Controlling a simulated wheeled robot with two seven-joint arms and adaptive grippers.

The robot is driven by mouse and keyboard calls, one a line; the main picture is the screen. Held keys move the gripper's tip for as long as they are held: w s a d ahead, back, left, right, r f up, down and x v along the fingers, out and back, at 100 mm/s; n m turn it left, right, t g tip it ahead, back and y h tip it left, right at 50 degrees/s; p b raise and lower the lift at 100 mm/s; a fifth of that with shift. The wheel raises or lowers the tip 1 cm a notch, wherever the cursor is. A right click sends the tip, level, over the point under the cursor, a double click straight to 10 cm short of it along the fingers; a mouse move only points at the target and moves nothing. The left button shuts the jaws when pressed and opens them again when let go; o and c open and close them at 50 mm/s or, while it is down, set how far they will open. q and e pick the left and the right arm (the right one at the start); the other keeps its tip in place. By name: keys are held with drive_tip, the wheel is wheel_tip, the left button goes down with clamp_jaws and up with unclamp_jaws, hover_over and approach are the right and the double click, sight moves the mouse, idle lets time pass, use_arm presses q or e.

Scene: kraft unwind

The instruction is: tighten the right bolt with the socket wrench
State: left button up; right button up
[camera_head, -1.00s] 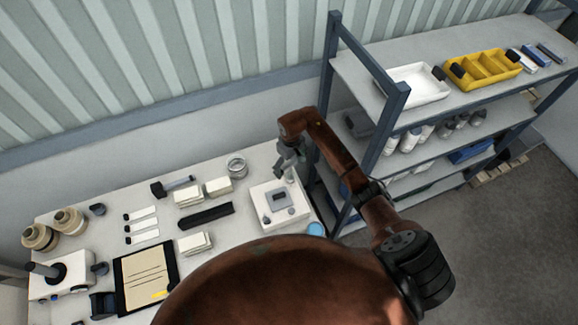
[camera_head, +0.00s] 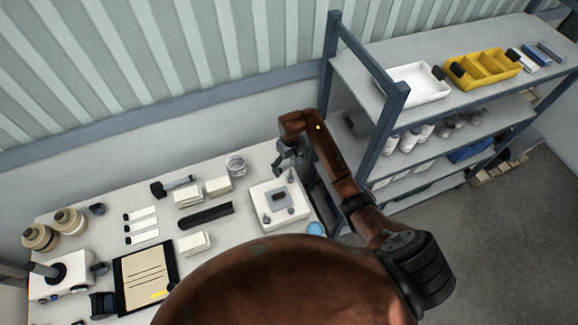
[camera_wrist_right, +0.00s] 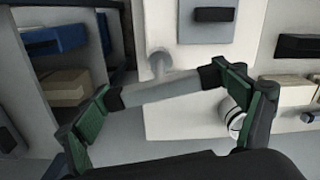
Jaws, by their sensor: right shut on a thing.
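My right gripper (camera_head: 287,163) is over the back right part of the white plate (camera_head: 259,213) on the bench. In the right wrist view the gripper (camera_wrist_right: 170,105) is shut on a grey bar with dark ends, the socket wrench (camera_wrist_right: 165,88), which spans between its green pads. A grey upright post with a round top (camera_wrist_right: 158,60) shows directly behind the bar at the plate's corner; I cannot tell whether they touch. The plate carries a grey block (camera_head: 278,198) with a dark centre and small bolts (camera_head: 266,219) around it. My left gripper is not in view.
A glass jar (camera_head: 236,166) stands left of the gripper. White boxes (camera_head: 195,243), a black bar (camera_head: 206,215) and a black-headed tool (camera_head: 174,186) lie further left. The blue-framed shelf (camera_head: 398,97) rises close on the right. A blue disc (camera_head: 315,228) lies near the plate.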

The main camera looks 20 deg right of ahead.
drive_tip(key=shift+r, duration=0.1)
drive_tip(key=shift+r, duration=2.5)
